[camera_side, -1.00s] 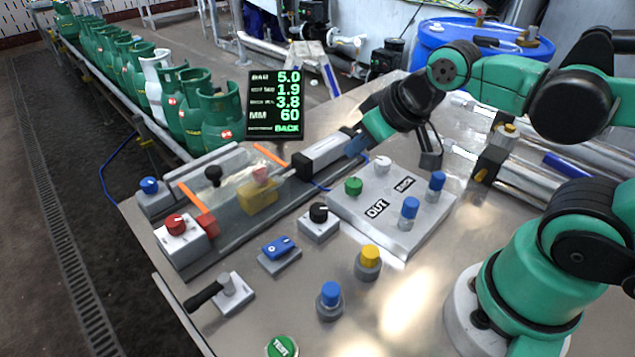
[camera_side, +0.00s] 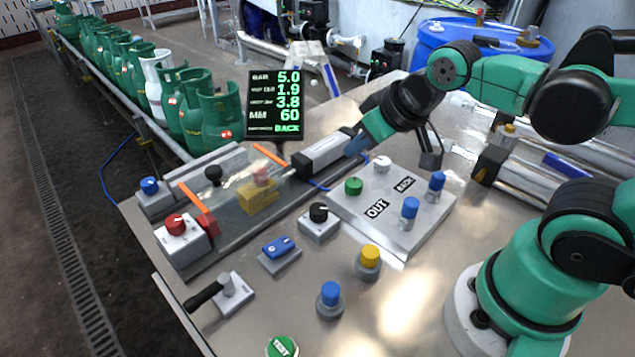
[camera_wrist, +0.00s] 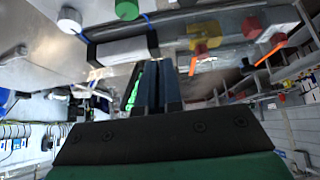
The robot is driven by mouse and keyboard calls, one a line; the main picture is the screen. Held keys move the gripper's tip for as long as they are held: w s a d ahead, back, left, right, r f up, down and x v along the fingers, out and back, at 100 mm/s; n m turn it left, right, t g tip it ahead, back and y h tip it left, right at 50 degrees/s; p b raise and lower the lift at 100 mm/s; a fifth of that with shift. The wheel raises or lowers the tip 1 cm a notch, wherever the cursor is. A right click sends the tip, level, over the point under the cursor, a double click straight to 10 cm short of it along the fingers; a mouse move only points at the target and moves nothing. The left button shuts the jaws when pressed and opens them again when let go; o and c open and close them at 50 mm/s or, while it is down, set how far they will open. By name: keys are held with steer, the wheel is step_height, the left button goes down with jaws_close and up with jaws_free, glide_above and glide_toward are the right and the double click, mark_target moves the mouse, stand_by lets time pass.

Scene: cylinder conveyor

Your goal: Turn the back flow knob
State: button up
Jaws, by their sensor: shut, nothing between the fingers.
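A grey valve panel (camera_side: 344,206) carries the labels OUT and BACK. A blue knob (camera_side: 437,181) stands at the right end of the BACK label, and a second blue knob (camera_side: 410,208) stands beside OUT. A white knob (camera_side: 382,164) and a green knob (camera_side: 353,186) stand on the far side of the labels. My gripper (camera_side: 352,149) is shut and empty, above and behind the panel, near the end of a grey cylinder. In the wrist view its fingers (camera_wrist: 157,88) are together, with the white knob (camera_wrist: 69,20) and green knob (camera_wrist: 127,10) at the upper left.
The grey cylinder (camera_side: 322,150) and a track with a yellow block (camera_side: 258,196) lie left of the panel. A display (camera_side: 275,104) reads BACK on its bottom line. A black knob (camera_side: 318,212), yellow knob (camera_side: 370,255) and green TEST button (camera_side: 282,346) stand in front.

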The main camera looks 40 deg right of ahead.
steer(key=o, duration=0.3)
steer(key=shift+d, duration=0.1)
steer(key=o, duration=0.4)
steer(key=shift+w+d+g, duration=0.2)
steer(key=shift+d+g, duration=0.1)
steer(key=shift+o, duration=1.1)
steer(key=d+g, duration=0.1)
steer(key=w+d+n+g, duration=0.1)
steer(key=d, duration=0.1)
steer(key=d+n, duration=0.1)
steer(key=shift+w+d+f+g+h, duration=0.35)
steer(key=shift+d+f+g+h, duration=0.05)
steer(key=n+g, duration=0.2)
steer(key=g, duration=0.1)
glide_above(383, 160)
steer(key=f, duration=0.3)
steer(key=shift+a+f+y, duration=0.1)
steer(key=shift+a+y, duration=0.2)
steer(key=shift+d+f+g, duration=0.3)
steer(key=shift+f+g, duration=0.1)
steer(key=shift+f, duration=2.6)
jaws_close()
